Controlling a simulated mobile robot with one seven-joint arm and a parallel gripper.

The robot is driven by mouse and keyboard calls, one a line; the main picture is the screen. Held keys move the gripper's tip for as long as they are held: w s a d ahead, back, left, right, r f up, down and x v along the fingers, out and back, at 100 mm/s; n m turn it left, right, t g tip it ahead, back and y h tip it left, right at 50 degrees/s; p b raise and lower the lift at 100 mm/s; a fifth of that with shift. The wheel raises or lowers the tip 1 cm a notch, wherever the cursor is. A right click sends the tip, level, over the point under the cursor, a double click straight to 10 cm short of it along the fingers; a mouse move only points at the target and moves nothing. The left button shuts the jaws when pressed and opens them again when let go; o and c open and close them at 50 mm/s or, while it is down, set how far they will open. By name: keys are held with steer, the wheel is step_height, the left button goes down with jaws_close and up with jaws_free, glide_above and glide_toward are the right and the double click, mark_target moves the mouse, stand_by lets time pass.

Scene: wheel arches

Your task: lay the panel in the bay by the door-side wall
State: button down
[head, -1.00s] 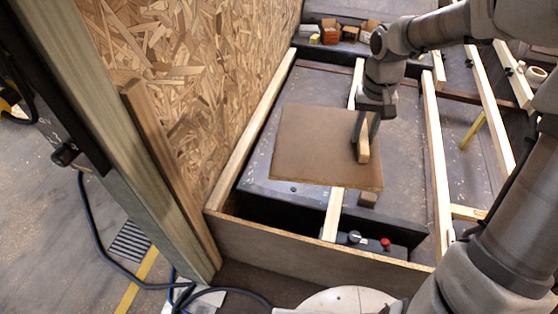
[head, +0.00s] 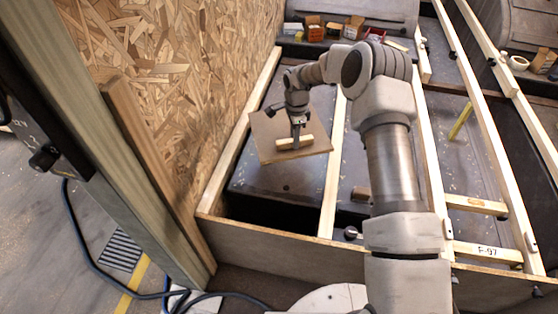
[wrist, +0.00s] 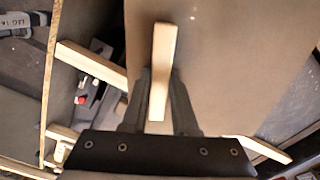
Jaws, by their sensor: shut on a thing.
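The panel (head: 268,130) is a flat brown board with a pale wooden batten as a grip on top. My gripper (head: 297,138) is shut on that batten and holds the panel over the left bay (head: 262,180), between the chipboard wall (head: 190,70) and the first pale joist (head: 331,190). The panel looks tilted and turned against the bay; its right edge is close to the joist in the picture. I cannot tell its height. In the wrist view, the gripper (wrist: 160,105) has its fingers around the batten (wrist: 163,60), and the panel (wrist: 235,60) hides much below.
A front board (head: 280,243) and a pale rail (head: 232,150) along the wall edge the bay. More joists (head: 432,150) run to the right. Small boxes (head: 352,28) stand at the far end. A timber post (head: 120,140) stands at the left.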

steer(key=shift+w+a+f+m+b, duration=0.2)
steer(key=shift+a+f+m+b, duration=0.75)
steer(key=shift+f, duration=2.5)
steer(key=shift+w+a+f+m+b, duration=0.25)
steer(key=shift+a+f+m+b, duration=0.7)
steer(key=shift+f, duration=2.55)
steer(key=shift+w+a+f+m+b, duration=0.2)
steer(key=shift+a+f+m+b, duration=0.75)
steer(key=shift+f, duration=2.5)
steer(key=shift+d+f+n+b, duration=0.25)
steer(key=shift+d+f+b, duration=0.05)
steer(key=shift+b, duration=0.45)
steer(key=c, duration=0.8)
jaws_free()
steer(key=shift+o, duration=1)
steer(key=shift+s+f, duration=0.1)
